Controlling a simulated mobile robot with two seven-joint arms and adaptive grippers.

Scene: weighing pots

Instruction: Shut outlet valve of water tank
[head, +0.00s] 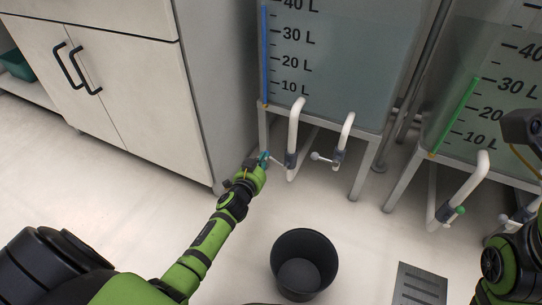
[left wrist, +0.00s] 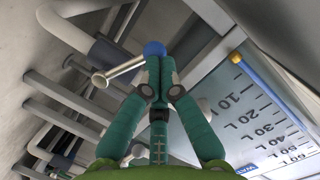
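The water tank (head: 345,50) with a blue level bar stands on a grey frame in the head view. Its left outlet pipe (head: 295,125) carries a valve (head: 291,160) whose metal lever points left towards my left gripper (head: 263,160). In the left wrist view the valve lever (left wrist: 118,70) ends in a blue knob (left wrist: 154,48). My left gripper's teal fingers (left wrist: 159,75) are closed together right at the knob, which shows beyond their tips; they seem to touch it. I cannot see the knob between the fingers. My right gripper is not clearly in view; part of my right arm shows at the right edge.
A second pipe on this tank has a valve with a white knob (head: 315,156). Another tank (head: 490,90) at right has a green-knobbed valve (head: 460,210). A black bucket (head: 304,262) and a floor grate (head: 420,285) lie in front. A cabinet (head: 110,80) stands left.

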